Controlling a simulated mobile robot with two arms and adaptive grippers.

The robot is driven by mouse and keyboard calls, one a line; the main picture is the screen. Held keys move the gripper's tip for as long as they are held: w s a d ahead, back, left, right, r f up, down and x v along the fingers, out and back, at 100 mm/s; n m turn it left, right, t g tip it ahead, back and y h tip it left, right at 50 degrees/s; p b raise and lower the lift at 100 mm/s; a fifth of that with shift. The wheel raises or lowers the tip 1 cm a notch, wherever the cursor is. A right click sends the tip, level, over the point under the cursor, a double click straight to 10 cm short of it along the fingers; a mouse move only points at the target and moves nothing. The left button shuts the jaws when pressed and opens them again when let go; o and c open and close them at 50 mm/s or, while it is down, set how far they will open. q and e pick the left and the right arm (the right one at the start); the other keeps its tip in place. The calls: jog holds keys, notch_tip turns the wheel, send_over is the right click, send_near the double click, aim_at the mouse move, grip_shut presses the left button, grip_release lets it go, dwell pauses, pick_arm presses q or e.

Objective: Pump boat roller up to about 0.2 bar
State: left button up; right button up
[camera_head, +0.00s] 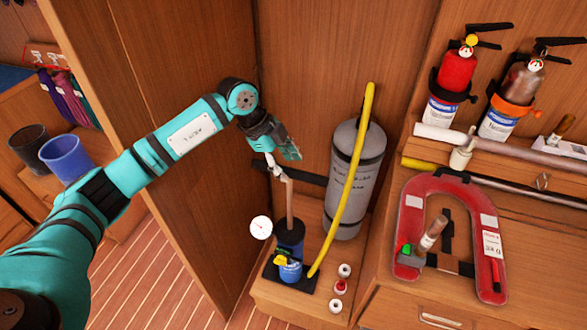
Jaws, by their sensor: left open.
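A blue hand pump (290,244) stands on a dark base on the wooden ledge, with its brown rod raised. A round white gauge (261,228) sits at its left side; its reading is too small to tell. A grey cylinder, apparently the boat roller (350,190), stands upright behind and right of the pump. A yellow hose (352,175) runs from near the pump base up across the roller's front. My left gripper (283,157) is open just above the pump rod, near its top. Whether it touches the rod I cannot tell. My right gripper is out of view.
Small red and white items (340,287) stand on the ledge right of the pump. A red horseshoe-shaped float (411,225) lies further right. Two extinguishers (457,74) hang at the upper right. Blue and dark cups (66,158) stand at the left. A wooden panel stands behind my left arm.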

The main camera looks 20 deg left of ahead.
aim_at(291, 170)
pick_arm(q)
jog(key=shift+p+x, duration=0.35)
jog(key=shift+x, duration=1.85)
grip_shut()
